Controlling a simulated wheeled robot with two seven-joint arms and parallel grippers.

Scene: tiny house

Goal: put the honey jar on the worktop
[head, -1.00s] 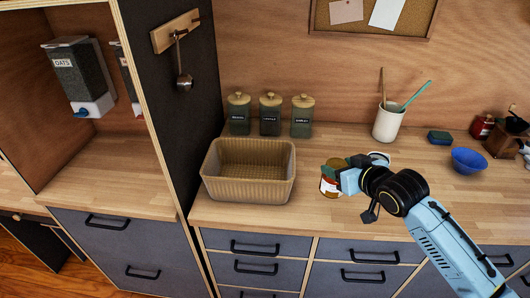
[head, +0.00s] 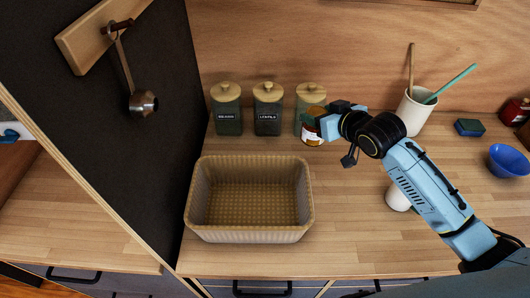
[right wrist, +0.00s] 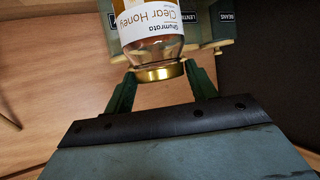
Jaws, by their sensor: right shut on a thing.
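The honey jar (head: 312,130) is amber with a white label, and its gold lid shows in the right wrist view (right wrist: 160,72). My right gripper (head: 324,120) is shut on it near the lid, with a green finger on each side (right wrist: 162,85). The jar is at the back of the wooden worktop (head: 345,220), in front of the rightmost canister and partly covering it. I cannot tell whether its base touches the worktop. My left gripper is not in view.
A ribbed beige basket (head: 250,237) stands front left of the jar. Green canisters (head: 268,118) line the back. A white utensil pot (head: 414,112), a sponge (head: 469,127) and a blue bowl (head: 508,160) are to the right. A white item (head: 397,198) is partly under my arm.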

